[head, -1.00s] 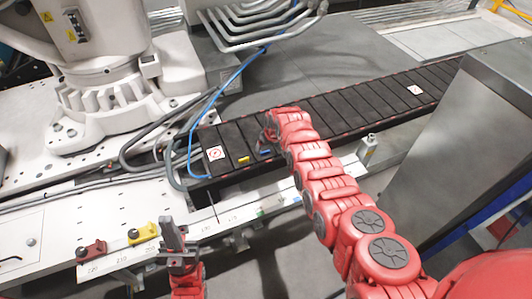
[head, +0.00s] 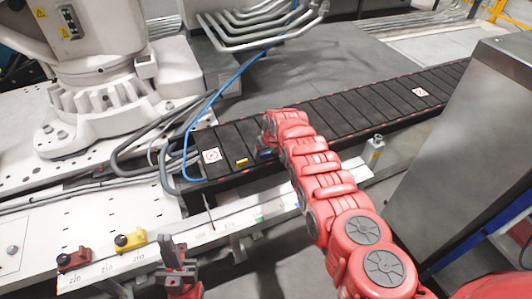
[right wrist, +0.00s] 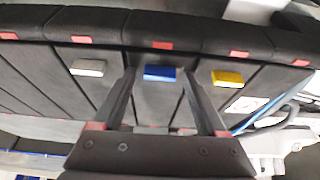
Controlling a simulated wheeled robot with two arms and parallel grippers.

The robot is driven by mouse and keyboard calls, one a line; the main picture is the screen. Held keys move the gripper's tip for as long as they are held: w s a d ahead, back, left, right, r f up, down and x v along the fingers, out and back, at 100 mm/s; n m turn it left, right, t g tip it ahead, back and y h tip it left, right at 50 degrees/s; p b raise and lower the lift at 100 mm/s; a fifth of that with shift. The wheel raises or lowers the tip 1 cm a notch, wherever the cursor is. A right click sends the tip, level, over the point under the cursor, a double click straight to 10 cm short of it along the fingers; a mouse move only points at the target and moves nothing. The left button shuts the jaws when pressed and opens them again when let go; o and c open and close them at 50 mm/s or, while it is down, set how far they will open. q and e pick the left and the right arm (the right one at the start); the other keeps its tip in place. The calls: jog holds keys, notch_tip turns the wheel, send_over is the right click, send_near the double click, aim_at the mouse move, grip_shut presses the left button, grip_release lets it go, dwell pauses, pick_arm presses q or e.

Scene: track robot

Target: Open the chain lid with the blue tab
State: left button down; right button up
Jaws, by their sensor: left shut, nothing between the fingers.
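The black cable chain (head: 345,112) runs diagonally across the head view, with a row of lids. The blue tab (right wrist: 160,73) sits on a lid edge in the right wrist view; it is mostly hidden by my right gripper in the head view. My right gripper (right wrist: 158,84) is open, one finger on each side of the blue tab. Whether the fingers touch it I cannot tell. A yellow tab (right wrist: 228,77) and a whitish tab (right wrist: 88,68) sit on neighbouring lids. My left gripper (head: 173,262) is shut and empty, low in the head view, away from the chain.
A white robot base (head: 95,110) stands at the left. Blue and grey cables (head: 165,150) hang by the chain's left end. A grey cabinet (head: 455,150) is at the right. Red and yellow blocks (head: 130,240) sit on the white plate's front edge.

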grip_shut()
dwell(1.2)
